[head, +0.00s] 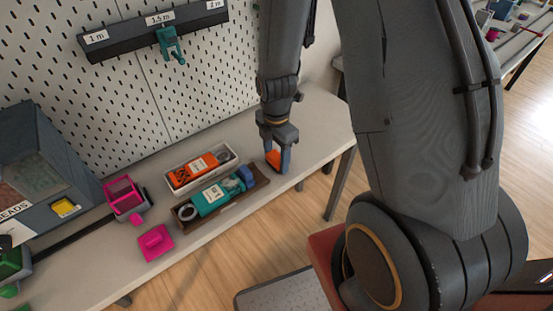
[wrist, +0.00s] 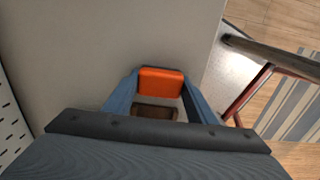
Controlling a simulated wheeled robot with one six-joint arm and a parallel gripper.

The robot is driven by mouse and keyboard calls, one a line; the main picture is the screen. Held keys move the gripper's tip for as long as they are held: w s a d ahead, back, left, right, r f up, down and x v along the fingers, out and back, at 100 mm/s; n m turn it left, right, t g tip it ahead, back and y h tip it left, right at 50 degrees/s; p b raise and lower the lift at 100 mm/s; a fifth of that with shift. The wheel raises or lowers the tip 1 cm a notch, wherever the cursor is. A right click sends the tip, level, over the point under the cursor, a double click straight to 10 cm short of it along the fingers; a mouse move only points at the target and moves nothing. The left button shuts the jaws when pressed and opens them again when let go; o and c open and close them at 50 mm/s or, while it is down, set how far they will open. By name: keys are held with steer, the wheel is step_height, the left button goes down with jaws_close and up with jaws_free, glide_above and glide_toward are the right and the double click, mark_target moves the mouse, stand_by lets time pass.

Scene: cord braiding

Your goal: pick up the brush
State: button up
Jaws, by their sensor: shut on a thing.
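My gripper (head: 278,163) is at the right part of the bench in the head view, its blue fingers pointing down. It is shut on an orange block-like thing, which I take to be the brush (head: 273,158). In the wrist view my gripper (wrist: 161,82) has a finger on each side of the brush (wrist: 160,87), whose orange face shows between the tips. A dark brown patch shows nearer the camera; I cannot tell if it belongs to the brush. Whether the brush touches the bench top is unclear.
Left of my gripper on the bench (head: 318,122) lie a white tray (head: 170,183) with an orange tool and a brown tray (head: 183,222) with a teal tool. A pink open box (head: 124,195) and pink plate (head: 156,243) stand farther left. A pegboard (head: 120,90) rises behind.

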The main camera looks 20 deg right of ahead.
mark_target(276, 157)
steer(key=shift+r, duration=0.15)
step_height(276, 157, up, 10)
steer(key=shift+f+b, duration=0.15)
steer(key=shift+b, duration=0.4)
